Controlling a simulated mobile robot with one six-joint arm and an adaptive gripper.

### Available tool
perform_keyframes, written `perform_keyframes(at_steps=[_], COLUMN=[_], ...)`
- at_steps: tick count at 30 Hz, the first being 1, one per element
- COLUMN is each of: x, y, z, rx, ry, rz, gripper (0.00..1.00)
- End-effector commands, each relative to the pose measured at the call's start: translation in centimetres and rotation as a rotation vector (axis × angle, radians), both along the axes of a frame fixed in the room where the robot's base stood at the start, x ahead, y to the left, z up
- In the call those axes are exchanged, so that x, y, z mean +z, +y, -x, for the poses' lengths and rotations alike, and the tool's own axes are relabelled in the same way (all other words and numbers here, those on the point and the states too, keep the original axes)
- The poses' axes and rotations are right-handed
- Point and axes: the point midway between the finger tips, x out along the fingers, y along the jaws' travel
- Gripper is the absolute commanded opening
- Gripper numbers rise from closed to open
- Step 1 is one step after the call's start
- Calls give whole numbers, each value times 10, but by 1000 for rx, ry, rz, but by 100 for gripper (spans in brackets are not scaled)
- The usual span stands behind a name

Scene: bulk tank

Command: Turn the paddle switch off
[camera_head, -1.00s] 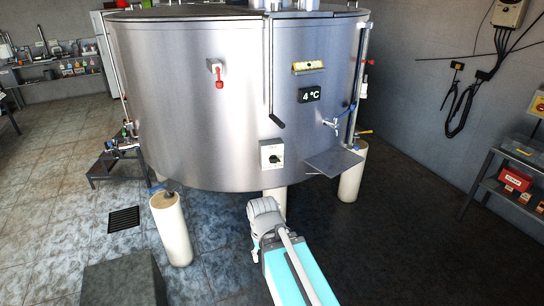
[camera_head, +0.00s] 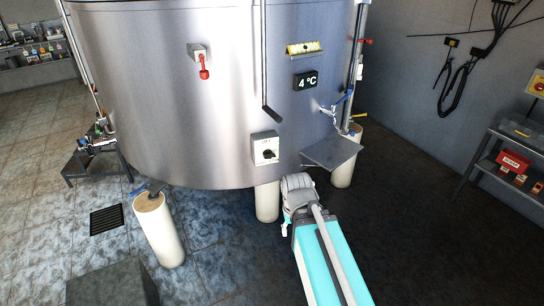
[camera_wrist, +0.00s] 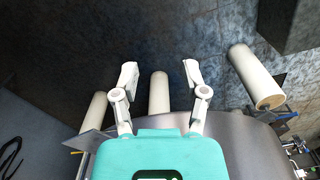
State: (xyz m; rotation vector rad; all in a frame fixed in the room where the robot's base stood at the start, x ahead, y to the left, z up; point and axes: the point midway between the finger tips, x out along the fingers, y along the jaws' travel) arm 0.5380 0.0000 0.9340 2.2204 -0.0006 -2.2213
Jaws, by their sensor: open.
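A small grey box with a red paddle-like handle (camera_head: 203,65) is on the upper front of the steel tank (camera_head: 150,110). The handle hangs downward. Lower on the tank is a pale switch box with a black knob (camera_head: 266,151). I cannot tell for sure which is the paddle switch; the red-handled one looks more like it. In the wrist view my gripper (camera_wrist: 160,72) is open and empty, its two white fingers apart, in front of the floor and tank legs. Neither switch shows there. In the head view my arm is low, below and right of the black-knob box.
A metal shelf (camera_head: 332,151) and a blue-handled tap (camera_head: 332,110) project from the tank's right side. Pale legs (camera_head: 158,230) hold the tank up. A grey block (camera_head: 112,285) stands at the front left. A side table (camera_head: 510,165) is at right. Dark floor at right is open.

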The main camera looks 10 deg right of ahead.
Motion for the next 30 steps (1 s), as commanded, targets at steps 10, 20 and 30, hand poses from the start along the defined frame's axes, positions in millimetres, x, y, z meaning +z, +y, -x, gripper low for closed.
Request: perform_keyframes(at_steps=[10,20,30], x=[-1,-29,-53], y=[1,14,59], z=[-1,-42,-138], rx=[-6,-191,-738], ry=[-4,-124,-297], rz=[-5,-171,-668], gripper=[81,100,100])
